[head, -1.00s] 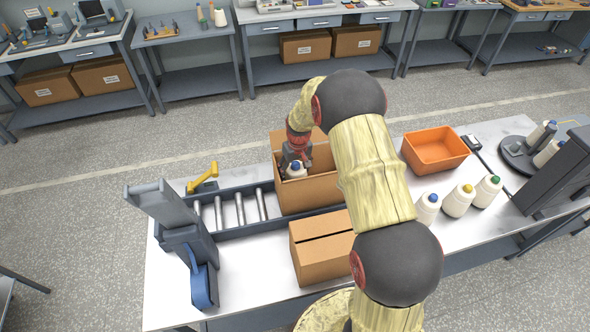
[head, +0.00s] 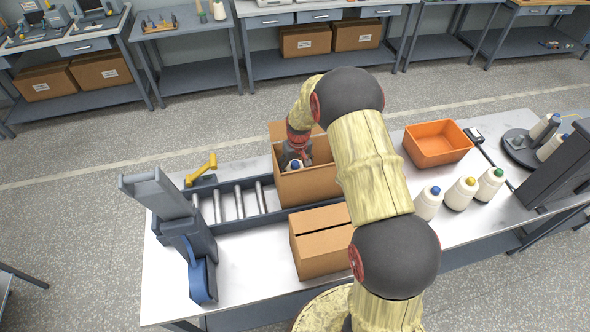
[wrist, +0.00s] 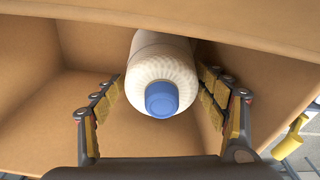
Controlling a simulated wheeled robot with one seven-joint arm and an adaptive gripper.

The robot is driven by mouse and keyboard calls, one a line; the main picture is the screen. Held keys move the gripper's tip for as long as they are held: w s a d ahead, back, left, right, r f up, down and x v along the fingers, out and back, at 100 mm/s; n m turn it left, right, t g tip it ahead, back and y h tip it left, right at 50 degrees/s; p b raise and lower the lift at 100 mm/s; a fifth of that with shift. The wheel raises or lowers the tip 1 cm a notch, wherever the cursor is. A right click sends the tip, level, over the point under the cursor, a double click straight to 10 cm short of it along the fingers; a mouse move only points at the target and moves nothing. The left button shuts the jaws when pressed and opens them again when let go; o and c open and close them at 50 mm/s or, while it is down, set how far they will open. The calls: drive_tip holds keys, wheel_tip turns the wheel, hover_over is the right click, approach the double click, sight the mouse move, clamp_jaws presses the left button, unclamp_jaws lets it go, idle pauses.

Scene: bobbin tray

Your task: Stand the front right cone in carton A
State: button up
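A white yarn cone with a blue tip (head: 295,166) is inside the open brown carton (head: 308,187) on the table; no letter on the carton is readable. My gripper (head: 294,154) reaches down into the carton above the cone.
A closed carton (head: 318,254) stands in front of the open one. A roller conveyor (head: 239,205) lies left. Three cones with blue (head: 428,202), yellow (head: 461,193) and green (head: 490,183) tips stand right, near an orange bin (head: 437,143). Carton walls surround my gripper closely.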

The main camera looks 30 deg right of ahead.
drive_tip(key=shift+o, duration=1.4)
drive_tip(key=r, duration=0.4)
drive_tip(key=s+r, duration=0.1)
drive_tip(key=r, duration=0.6)
drive_tip(key=shift+s+r, duration=0.2)
drive_tip(key=shift+r, duration=0.2)
